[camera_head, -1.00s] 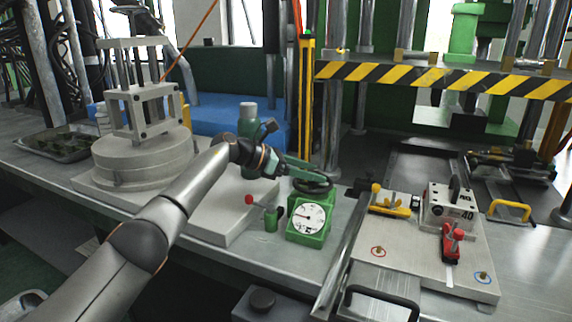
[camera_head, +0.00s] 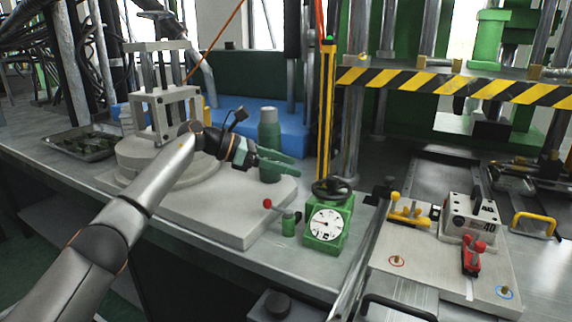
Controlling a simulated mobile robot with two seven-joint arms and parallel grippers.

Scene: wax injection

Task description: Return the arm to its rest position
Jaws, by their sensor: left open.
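My left arm comes in from the lower left over the front edge of the workbench. My left gripper (camera_head: 290,164) has green fingers pointing right. It is open with nothing seen between the fingers, and it overlaps the green bottle (camera_head: 268,135) in the picture; I cannot tell how far apart they are. The green dial gauge box (camera_head: 327,222) with a black handwheel stands to the right of the gripper, clear of it. My right gripper is not in view.
A grey round stand with a metal frame (camera_head: 162,110) is behind my arm. A plate with clamps and a block marked 40 (camera_head: 468,217) lies right. A striped press beam (camera_head: 455,84) crosses the upper right.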

